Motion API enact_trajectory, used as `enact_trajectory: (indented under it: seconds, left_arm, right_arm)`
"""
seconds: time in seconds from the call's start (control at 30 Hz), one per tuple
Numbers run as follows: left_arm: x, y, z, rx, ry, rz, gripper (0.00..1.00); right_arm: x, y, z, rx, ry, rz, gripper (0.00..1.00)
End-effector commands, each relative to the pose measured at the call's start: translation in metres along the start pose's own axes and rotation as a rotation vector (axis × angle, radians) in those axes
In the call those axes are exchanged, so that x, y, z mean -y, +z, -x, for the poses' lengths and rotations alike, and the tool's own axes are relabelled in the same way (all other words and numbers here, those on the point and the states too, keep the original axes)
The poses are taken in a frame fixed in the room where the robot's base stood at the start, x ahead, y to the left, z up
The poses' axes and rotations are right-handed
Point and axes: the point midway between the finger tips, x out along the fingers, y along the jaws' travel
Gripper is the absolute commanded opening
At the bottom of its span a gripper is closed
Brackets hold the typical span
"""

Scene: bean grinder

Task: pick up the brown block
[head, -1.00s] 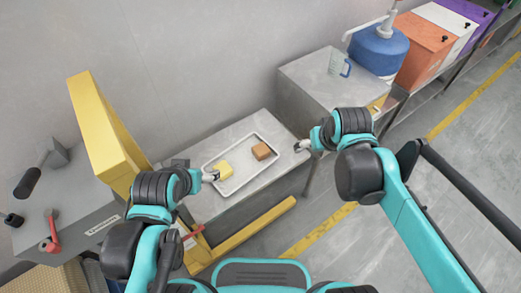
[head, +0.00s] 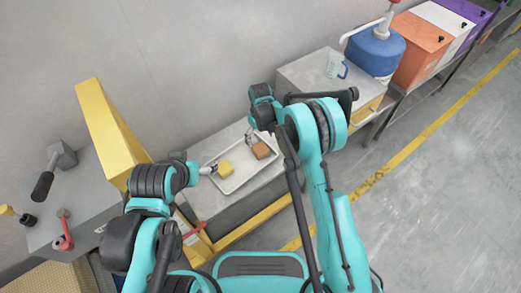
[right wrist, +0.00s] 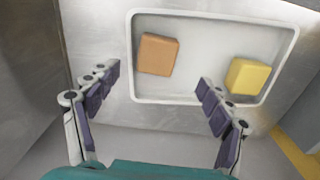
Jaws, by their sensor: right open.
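The brown block (head: 261,151) lies in the right part of a white-rimmed tray (head: 232,190), with a yellow block (head: 225,168) to its left. In the right wrist view the brown block (right wrist: 158,54) lies ahead of the fingertips, nearer the left finger, and the yellow block (right wrist: 248,76) is at the right. My right gripper (right wrist: 158,80) is open and empty, apart from the brown block. In the head view my right gripper (head: 250,136) is small, by the tray's far edge. My left gripper (head: 207,170) is at the tray's left edge; its fingers are too small to read.
A tall yellow panel (head: 108,130) rises at the left. The table around the tray is mostly bare.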

Motion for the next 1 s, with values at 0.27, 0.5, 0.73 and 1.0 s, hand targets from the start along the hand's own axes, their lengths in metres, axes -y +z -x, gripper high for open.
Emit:
enact_trajectory:
  seconds: [0.27, 0.5, 0.73, 1.0]
  left_arm:
    - [0.0, 0.007, -0.01, 0.0, 0.0, 0.0, 0.79]
    - [0.0, 0.019, -0.027, 0.0, 0.0, 0.0, 0.79]
    - [0.0, 0.021, -0.029, 0.0, 0.0, 0.0, 0.79]
    - [0.0, 0.021, -0.029, 0.0, 0.0, 0.0, 0.79]
  right_arm:
    - [0.0, -0.001, -0.032, 0.003, -0.001, 0.002, 0.8]
    - [-0.004, -0.005, -0.066, 0.002, -0.001, 0.001, 0.8]
    - [-0.004, -0.004, -0.078, 0.001, -0.001, 0.001, 0.8]
    - [-0.004, -0.004, -0.077, 0.001, -0.001, 0.001, 0.38]
